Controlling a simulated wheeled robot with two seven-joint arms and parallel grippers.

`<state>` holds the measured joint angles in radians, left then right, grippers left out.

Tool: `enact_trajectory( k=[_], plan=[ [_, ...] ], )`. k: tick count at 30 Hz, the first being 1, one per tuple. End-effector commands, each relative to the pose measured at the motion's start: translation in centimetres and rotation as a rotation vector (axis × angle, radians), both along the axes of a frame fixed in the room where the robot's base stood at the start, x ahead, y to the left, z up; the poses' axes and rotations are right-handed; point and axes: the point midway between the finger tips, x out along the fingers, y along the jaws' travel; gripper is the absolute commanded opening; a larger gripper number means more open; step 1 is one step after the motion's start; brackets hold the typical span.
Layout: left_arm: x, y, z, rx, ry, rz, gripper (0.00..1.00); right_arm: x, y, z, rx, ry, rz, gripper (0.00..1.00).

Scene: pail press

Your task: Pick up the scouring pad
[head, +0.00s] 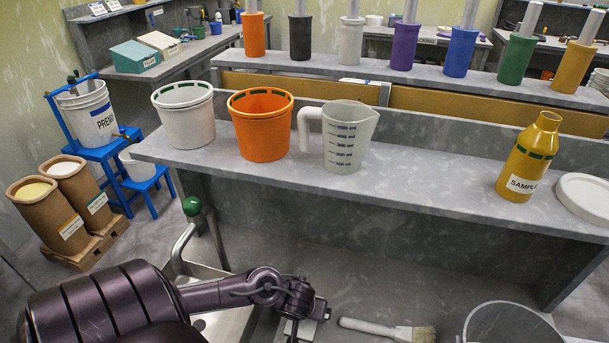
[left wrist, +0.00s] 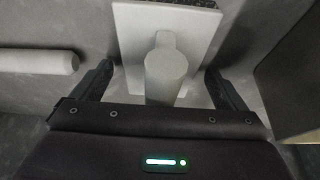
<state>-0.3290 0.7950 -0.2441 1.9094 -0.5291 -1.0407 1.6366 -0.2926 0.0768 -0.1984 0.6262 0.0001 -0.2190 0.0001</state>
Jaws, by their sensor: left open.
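The scouring pad (left wrist: 130,45) is a pale, flat, rectangular piece with a rounded upright grip (left wrist: 166,72), lying on the grey worktop in the left wrist view. My left gripper (left wrist: 160,88) is open, with one finger on each side of the grip; I see gaps between the fingers and the grip. In the head view my left gripper (head: 308,312) is low over the worktop and hides most of the pad; a pale part of the pad (head: 299,329) shows under it. My right gripper is not in view.
A brush (head: 388,330) lies right of the gripper, and its handle (left wrist: 38,61) shows in the wrist view. A metal pail (head: 508,322) stands further right, a sink (head: 225,322) left. The shelf behind holds a white pail (head: 185,120), orange pail (head: 262,130), jug (head: 349,140) and yellow bottle (head: 528,165).

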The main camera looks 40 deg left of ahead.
Motion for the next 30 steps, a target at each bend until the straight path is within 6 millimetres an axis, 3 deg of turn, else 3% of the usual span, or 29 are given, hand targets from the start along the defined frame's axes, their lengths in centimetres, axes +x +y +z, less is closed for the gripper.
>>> enact_trajectory(
  k=[2,14,23,30],
  plan=[
    [0.0,0.0,0.0,0.0,0.0,0.0,0.94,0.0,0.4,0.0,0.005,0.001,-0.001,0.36],
    [0.0,0.0,0.1,0.0,0.0,0.0,0.45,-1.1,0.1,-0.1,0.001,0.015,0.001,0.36],
    [0.1,-0.1,0.9,-0.002,-0.002,0.002,0.44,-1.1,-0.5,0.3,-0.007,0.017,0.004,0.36],
    [0.0,-0.1,5.7,-0.006,-0.002,0.004,0.44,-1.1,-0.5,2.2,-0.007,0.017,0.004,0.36]
  ],
)
